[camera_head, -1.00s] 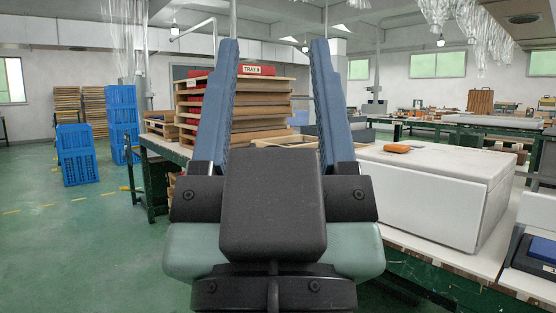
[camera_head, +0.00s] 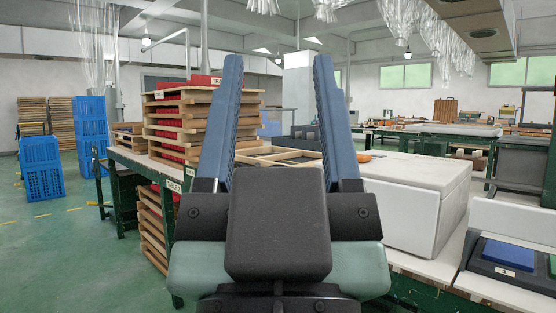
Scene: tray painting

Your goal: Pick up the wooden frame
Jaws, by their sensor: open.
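A light wooden frame (camera_head: 290,155) lies on the table just right of the tray stack. It shows between and behind my two blue fingers, and its lower edge is partly hidden by my gripper's dark body. My gripper (camera_head: 277,62) points forward with its fingers wide apart and nothing between them. The frame is beyond the gripper, and the two look apart.
A stack of wooden trays with red contents (camera_head: 165,125) stands left of the frame. A large white box (camera_head: 410,205) sits at right, with a blue pad (camera_head: 508,254) in front. Blue crates (camera_head: 42,165) stand on the green floor at left, which has free room.

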